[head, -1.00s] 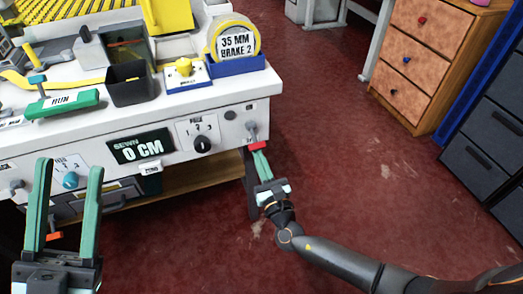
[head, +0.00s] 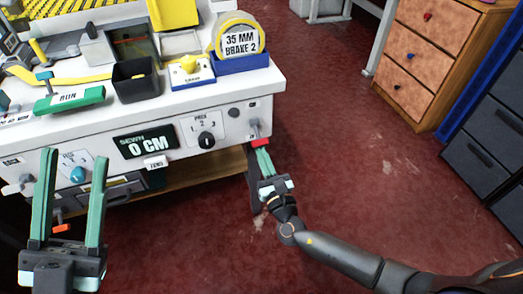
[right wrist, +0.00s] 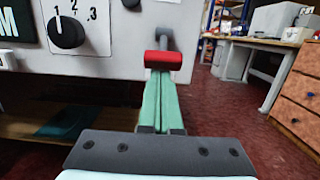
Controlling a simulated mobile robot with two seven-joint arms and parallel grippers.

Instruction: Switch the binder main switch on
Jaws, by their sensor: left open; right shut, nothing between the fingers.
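A lever with a grey stem and red grip (head: 258,142) sits at the right end of the white machine's front panel (head: 225,150); I cannot read a label on it. The red grip also shows in the right wrist view (right wrist: 163,60), hanging low below its grey stem. My right gripper (head: 264,152) is shut and empty, its green fingers (right wrist: 162,80) pointing up at the red grip from just below. The fingertips meet or nearly meet the grip; contact is not clear. My left gripper (head: 74,155) is open and empty in front of the panel's left part.
The panel carries a black dial (head: 206,140), a "0 CM" display (head: 146,145) and a blue knob (head: 77,174). An orange-tipped lever (head: 62,228) is low at left. On top are a green RUN bar (head: 70,100) and a black bin (head: 135,82). Red floor is clear at right.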

